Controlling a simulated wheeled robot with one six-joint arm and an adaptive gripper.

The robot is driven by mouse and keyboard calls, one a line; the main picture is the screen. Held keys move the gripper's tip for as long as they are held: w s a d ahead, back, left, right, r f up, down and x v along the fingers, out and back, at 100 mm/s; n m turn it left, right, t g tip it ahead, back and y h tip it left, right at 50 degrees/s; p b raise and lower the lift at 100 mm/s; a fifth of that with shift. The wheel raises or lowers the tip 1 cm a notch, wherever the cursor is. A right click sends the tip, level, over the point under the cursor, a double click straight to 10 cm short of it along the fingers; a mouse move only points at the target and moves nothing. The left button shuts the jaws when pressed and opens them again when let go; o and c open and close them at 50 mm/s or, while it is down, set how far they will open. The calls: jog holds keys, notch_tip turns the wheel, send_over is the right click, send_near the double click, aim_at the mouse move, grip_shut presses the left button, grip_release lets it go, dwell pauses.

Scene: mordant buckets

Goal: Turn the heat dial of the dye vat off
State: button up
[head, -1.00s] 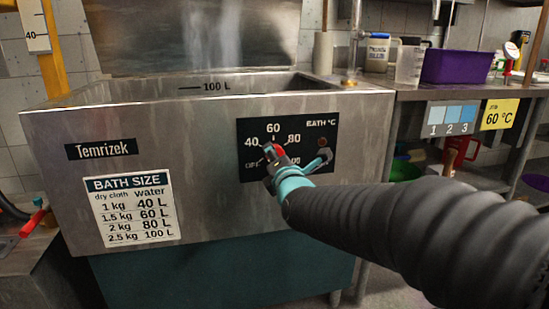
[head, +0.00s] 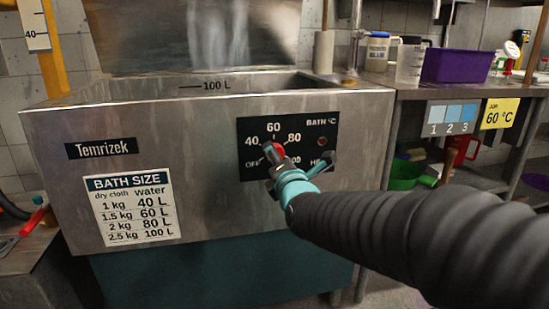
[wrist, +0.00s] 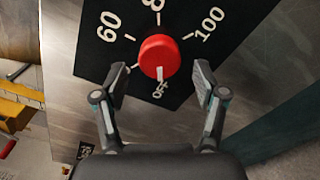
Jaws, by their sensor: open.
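The red heat dial (head: 280,150) sits on the black control panel (head: 300,128) on the front of the steel dye vat (head: 210,190). It also shows in the wrist view (wrist: 158,52), where its white pointer mark lines up with the OFF label. My gripper (head: 298,158) is in front of the panel, partly covering the dial and lower labels in the head view. In the wrist view my gripper (wrist: 160,80) is open, with one finger on each side of the dial and gaps between. The left finger hides the 40 label there.
A small dark red lamp (head: 322,141) is on the panel above the partly hidden HEAT label. A shelf on the right holds a purple bin (head: 457,66) and jugs (head: 410,62). A bath-size chart (head: 132,210) is on the vat's front.

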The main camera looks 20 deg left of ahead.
jog(key=v, duration=1)
notch_tip(320, 180, down, 9)
jog(key=s+m+g+h, duration=0.1)
jog(key=s+m+g, duration=0.25)
jog(key=m, duration=0.45)
jog(key=s+d+f+m+g+h+p, duration=0.1)
jog(key=s+d+f+m+g+h, duration=0.25)
jog(key=d+f+m+g, duration=0.35)
jog(key=s+d+r+m+h+p, duration=0.2)
jog(key=s+d+m, duration=0.4)
jog(key=d, duration=0.6)
jog(key=s+d+r+m+h+p, duration=0.2)
jog(key=s+d+r+m+p, duration=0.2)
jog(key=d+m, duration=0.5)
notch_tip(320, 180, up, 2)
jog(key=s+d, duration=0.2)
jog(key=shift+s+d+r+t+h+p, duration=0.15)
jog(key=shift+s+d+t+h+p, duration=0.15)
jog(key=shift+s+d+t+h, duration=0.1)
